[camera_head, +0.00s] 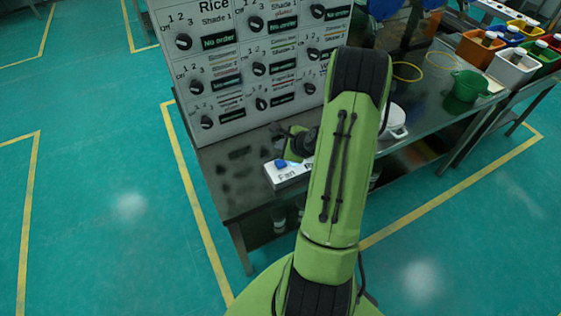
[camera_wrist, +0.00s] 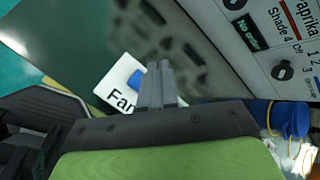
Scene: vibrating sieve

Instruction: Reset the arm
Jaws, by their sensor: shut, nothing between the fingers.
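My arm is green with black joints and reaches from the bottom of the head view up over the metal table. My gripper (camera_wrist: 157,85) shows in the wrist view with its grey fingers together and nothing between them. The fingertips appear over or close to the white box labelled "Fan" (camera_wrist: 117,92), beside its blue switch (camera_wrist: 137,78). I cannot tell whether they touch it. In the head view the Fan box (camera_head: 287,176) sits at the table's front edge, partly hidden by my arm, and the gripper's fingers cannot be made out clearly.
A white panel of black dials (camera_head: 220,62) stands on the metal table (camera_head: 232,192) behind the Fan box. A green bowl (camera_head: 467,86), yellow rings (camera_head: 407,71) and several coloured bins (camera_head: 513,68) are to the right. The teal floor at left (camera_head: 90,180) is clear.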

